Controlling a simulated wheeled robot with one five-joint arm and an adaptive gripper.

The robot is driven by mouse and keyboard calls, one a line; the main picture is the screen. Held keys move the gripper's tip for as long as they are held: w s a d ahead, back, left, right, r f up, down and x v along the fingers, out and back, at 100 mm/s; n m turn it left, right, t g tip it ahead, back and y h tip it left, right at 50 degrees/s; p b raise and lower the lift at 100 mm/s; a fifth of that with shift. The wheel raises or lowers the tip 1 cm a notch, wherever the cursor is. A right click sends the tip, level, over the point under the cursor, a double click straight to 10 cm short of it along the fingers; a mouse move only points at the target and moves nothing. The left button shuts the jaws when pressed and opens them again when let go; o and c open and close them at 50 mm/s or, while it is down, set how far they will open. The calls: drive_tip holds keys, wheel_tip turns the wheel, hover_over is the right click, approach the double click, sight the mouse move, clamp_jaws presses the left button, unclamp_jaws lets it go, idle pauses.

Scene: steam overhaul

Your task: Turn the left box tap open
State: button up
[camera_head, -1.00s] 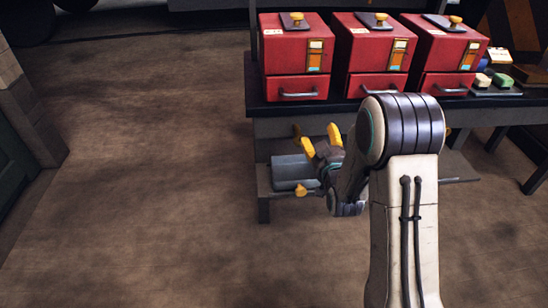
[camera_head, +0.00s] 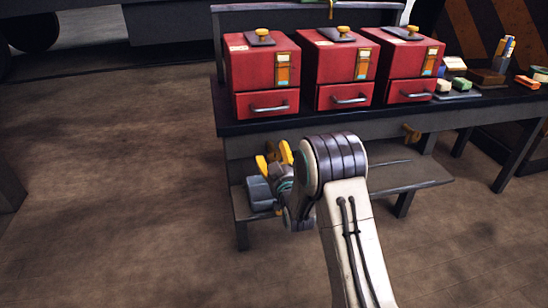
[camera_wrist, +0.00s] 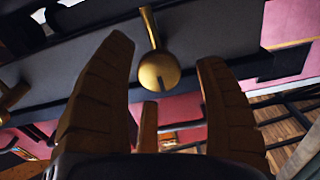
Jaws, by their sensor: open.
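Three red boxes stand in a row on the dark bench (camera_head: 190,113); the left red box (camera_head: 250,72) has a drawer with a metal handle and a yellow knob on top. My gripper (camera_head: 274,158) is low in front of the bench, below the left box, with its yellow fingers apart. In the wrist view a brass tap (camera_wrist: 158,72) with a round end and a stem shows between the open fingers, apart from them. I cannot tell for sure whether it is the left box's tap. In the head view my gripper largely hides that spot.
A second brass tap (camera_wrist: 10,96) is at the left of the wrist view. Another brass tap (camera_head: 411,132) sits at the bench front on the right. A lower shelf (camera_head: 415,180) runs under the bench. Small blocks (camera_head: 462,84) lie on top at right. The floor at left is clear.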

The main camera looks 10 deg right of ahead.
drive_tip(key=shift+w, duration=0.65)
drive_tip(key=shift+r, duration=0.1)
drive_tip(key=c, duration=1.2)
